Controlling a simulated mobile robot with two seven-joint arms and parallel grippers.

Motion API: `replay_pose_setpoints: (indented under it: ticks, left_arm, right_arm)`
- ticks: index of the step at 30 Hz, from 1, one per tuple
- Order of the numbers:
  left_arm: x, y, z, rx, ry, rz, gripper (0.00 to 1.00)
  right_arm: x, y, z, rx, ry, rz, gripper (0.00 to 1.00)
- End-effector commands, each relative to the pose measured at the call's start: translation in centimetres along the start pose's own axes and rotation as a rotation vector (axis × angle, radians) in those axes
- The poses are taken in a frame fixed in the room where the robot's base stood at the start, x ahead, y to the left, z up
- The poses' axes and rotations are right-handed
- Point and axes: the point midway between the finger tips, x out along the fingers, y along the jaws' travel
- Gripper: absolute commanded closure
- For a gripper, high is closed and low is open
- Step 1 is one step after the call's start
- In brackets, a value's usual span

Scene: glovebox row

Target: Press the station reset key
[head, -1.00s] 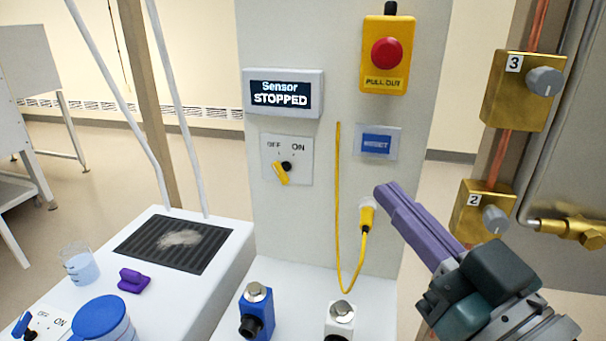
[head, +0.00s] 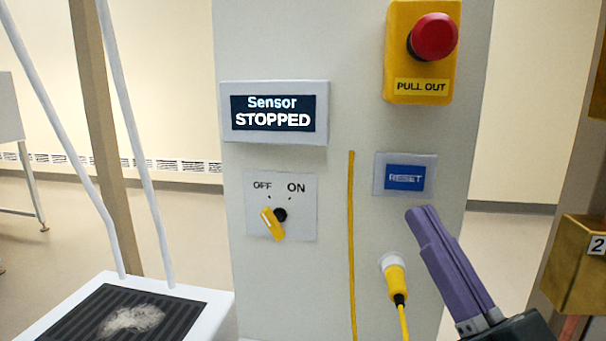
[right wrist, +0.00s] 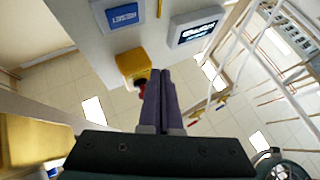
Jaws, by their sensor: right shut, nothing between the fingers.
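The blue RESET key (head: 405,177) sits on a pale plate on the grey panel, below the red stop button. It also shows in the right wrist view (right wrist: 123,16) near the top edge. My right gripper (head: 422,213) is shut and empty, its purple fingers pointing up toward the key. The fingertips appear just below the key plate in the head view; whether they touch the panel cannot be told. In the right wrist view the closed fingers (right wrist: 160,76) appear apart from the key. The display (head: 273,112) reads "Sensor STOPPED". My left gripper is not in view.
A yellow box with a red stop button (head: 433,37) is above the key. A yellow plug (head: 395,278) with its cable is close left of my fingers. A yellow-handled OFF/ON switch (head: 272,223) is further left. A brass valve block (head: 578,265) stands at right.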

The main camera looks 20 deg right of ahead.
Motion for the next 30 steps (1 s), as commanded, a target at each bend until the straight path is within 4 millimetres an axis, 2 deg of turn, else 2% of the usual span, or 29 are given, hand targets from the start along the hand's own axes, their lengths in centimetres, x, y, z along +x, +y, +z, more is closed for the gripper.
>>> replay_pose_setpoints:
  ticks: [5,18,30]
  left_arm:
    - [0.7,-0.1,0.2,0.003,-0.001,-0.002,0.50]
    - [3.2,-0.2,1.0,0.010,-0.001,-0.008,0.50]
    - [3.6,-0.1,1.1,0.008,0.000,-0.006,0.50]
  right_arm:
    - [0.9,0.8,0.9,-0.001,0.002,0.000,1.00]
    - [5.0,3.7,3.9,-0.002,0.002,0.000,1.00]
    - [6.0,4.4,4.4,0.000,0.000,0.000,1.00]
